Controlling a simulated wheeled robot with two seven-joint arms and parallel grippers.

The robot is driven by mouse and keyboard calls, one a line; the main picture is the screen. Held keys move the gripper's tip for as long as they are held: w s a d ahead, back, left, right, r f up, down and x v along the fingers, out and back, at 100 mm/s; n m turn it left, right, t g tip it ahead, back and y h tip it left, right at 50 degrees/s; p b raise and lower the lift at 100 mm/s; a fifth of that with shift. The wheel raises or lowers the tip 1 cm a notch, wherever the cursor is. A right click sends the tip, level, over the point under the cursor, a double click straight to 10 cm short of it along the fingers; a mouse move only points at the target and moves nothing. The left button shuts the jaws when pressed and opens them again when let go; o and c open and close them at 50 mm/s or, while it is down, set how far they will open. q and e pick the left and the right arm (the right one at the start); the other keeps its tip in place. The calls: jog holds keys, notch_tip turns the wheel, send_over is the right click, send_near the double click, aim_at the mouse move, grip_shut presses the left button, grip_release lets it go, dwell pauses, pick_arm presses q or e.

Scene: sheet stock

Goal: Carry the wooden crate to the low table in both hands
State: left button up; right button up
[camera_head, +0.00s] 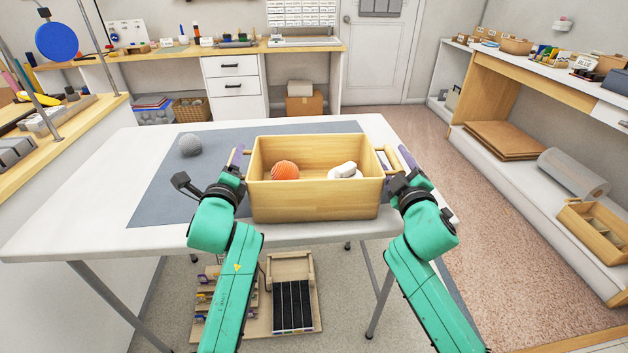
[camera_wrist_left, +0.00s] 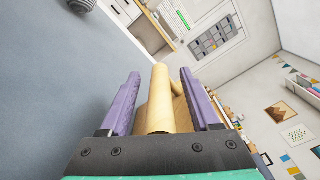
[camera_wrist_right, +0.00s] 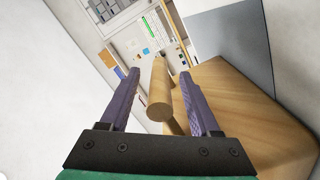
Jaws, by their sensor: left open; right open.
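The wooden crate (camera_head: 315,200) sits upright at the near edge of a white table (camera_head: 75,185). It holds an orange ribbed ball (camera_head: 285,170) and a white object (camera_head: 345,171), whose lower parts are hidden by the front wall. My left gripper (camera_head: 240,156) is open at the crate's left end; in the left wrist view the wooden bar handle (camera_wrist_left: 158,105) lies between its purple fingers. My right gripper (camera_head: 396,158) is open at the right end; in the right wrist view the other bar handle (camera_wrist_right: 160,95) lies between its fingers. Both pairs of fingers look apart from the handles.
A blue-grey mat (camera_head: 160,190) covers part of the table, with a grey ball (camera_head: 190,145) at its left. Below the table is a board with racks (camera_head: 290,300). A shelf unit (camera_head: 530,180) stands right, with open floor (camera_head: 430,130) between.

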pick_arm(q)
grip_shut()
pick_arm(e)
grip_shut()
pick_arm(q)
jog(key=shift+f, duration=0.15)
pick_arm(e)
jog(key=shift+d, duration=0.1)
dwell(0.8)
